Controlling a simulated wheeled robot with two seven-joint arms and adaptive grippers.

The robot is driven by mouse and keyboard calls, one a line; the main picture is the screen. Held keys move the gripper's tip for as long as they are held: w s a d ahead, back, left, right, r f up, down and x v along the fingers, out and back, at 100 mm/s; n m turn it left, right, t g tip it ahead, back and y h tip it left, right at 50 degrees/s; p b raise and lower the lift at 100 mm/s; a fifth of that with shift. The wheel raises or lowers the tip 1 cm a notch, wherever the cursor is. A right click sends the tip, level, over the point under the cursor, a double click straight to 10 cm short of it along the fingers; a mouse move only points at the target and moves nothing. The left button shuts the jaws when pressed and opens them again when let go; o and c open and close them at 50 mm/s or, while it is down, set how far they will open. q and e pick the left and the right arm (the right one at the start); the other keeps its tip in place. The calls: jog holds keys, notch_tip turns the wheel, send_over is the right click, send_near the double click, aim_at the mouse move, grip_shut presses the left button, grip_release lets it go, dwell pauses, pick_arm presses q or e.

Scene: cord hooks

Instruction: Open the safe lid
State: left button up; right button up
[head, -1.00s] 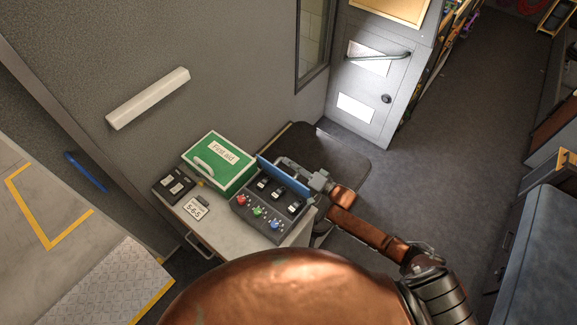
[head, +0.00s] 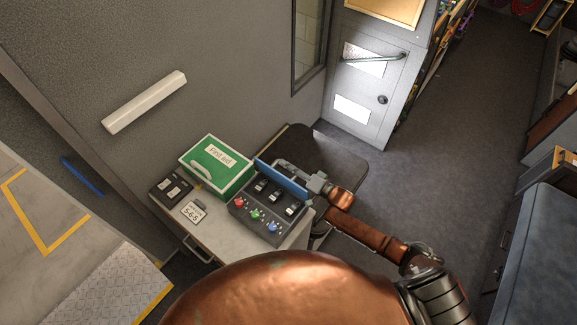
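A dark switch box (head: 265,219) stands on the small table. It has several black rocker switches and red, green and blue knobs. A blue lid (head: 281,180) stands raised along the far edge of the box, with the switches uncovered. My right gripper (head: 288,168) is at the far side of the blue lid, close against it or touching it. The lid hides part of its fingers, so I cannot tell how far they are open. My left gripper is not in view. No other thing that looks like a safe is clear.
A green first aid box (head: 218,164), a small black box (head: 171,187) and a "5-6-5" card (head: 193,212) share the table (head: 214,234). A dark chair (head: 325,157) stands behind. A grey wall (head: 220,70) rises beyond; open floor (head: 440,150) lies to the right.

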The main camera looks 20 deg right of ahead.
jog(key=v, duration=1.2)
jog(key=shift+f, duration=0.1)
jog(key=s+d+f+g+h+b, duration=0.1)
jog(key=d+f+h+b, duration=0.2)
jog(key=f, duration=0.8)
jog(key=s+d+f+h+b, duration=0.2)
jog(key=d+f+h, duration=0.15)
jog(key=f, duration=0.65)
jog(key=s+d+f+n+g+h+b, duration=0.1)
jog(key=s+d+f+g+b, duration=0.15)
jog(key=s+f, duration=0.55)
jog(key=s+d+f+n+g+h+b, duration=0.1)
jog(key=s+d+f+g+h, duration=0.15)
jog(key=f, duration=0.95)
jog(key=s+a+f+n+g+b, duration=0.1)
jog(key=s+f+g+b, duration=0.1)
jog(key=s+f, duration=0.6)
jog(key=s+a+f+n+g+b, duration=0.1)
jog(key=s+f, duration=0.6)
jog(key=s, duration=0.9)
jog(key=s+a+f+n+g+b, duration=0.2)
jog(key=s+f+g, duration=0.2)
jog(key=s+f, duration=0.4)
jog(key=s, duration=0.4)
jog(key=shift+s+a+f+g+h+b, duration=0.2)
jog(key=shift+s+f+g+h+b, duration=0.1)
jog(key=shift+s+f+h+b, duration=0.1)
